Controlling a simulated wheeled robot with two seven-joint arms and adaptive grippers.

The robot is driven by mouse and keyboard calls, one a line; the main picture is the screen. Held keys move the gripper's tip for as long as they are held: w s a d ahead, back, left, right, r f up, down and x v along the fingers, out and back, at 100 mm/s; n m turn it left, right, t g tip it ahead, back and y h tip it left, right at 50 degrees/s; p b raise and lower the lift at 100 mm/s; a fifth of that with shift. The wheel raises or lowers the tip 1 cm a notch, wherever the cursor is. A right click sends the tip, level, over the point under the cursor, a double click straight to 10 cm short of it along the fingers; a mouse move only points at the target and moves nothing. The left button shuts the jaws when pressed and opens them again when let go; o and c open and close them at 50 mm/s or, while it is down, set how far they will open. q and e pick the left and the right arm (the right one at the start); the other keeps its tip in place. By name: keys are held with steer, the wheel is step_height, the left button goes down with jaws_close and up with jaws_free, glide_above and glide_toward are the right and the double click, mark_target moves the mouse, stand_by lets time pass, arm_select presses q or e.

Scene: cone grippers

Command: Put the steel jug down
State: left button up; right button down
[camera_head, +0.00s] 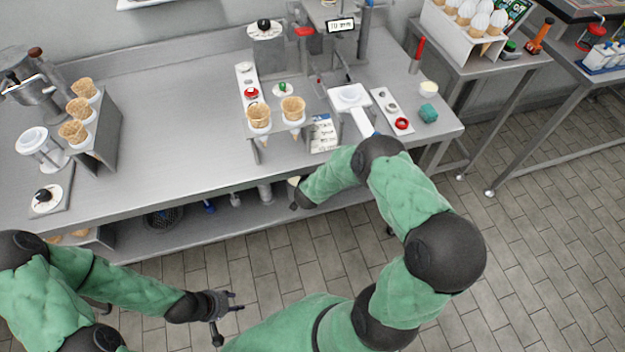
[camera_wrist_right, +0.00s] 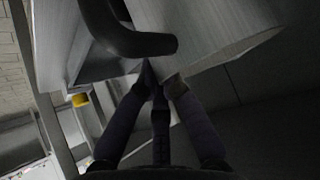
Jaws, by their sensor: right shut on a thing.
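The steel jug (camera_wrist_right: 215,32) fills the upper right of the right wrist view as a large brushed grey body, tilted in the picture. Its dark curved handle (camera_wrist_right: 135,38) shows beside it. My right gripper (camera_wrist_right: 160,78) is shut on the jug, its fingers meeting close to the handle; the exact contact is dark. In the head view my right forearm hides most of that gripper at the bench's front edge, and I cannot make out the jug there. My left gripper (camera_head: 235,315) is open and empty, in front of the bench above the floor.
The steel bench (camera_head: 190,165) has a clear stretch at its left front. A cone stand (camera_head: 108,135) is at left; a holder with two cones (camera_head: 275,114) is mid-bench.

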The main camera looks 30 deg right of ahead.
steer(key=c, duration=1.4)
jaws_free()
steer(key=p+v, duration=0.3)
steer(key=v, duration=0.3)
steer(key=s+a+f+n+g+y+p, duration=0.2)
steer(key=s+a+g+y, duration=0.5)
steer(key=s+a, duration=1.3)
steer(key=f+n+y, duration=0.1)
steer(key=n+y, duration=0.1)
steer(key=shift+s+n, duration=0.25)
steer(key=shift+n, duration=0.15)
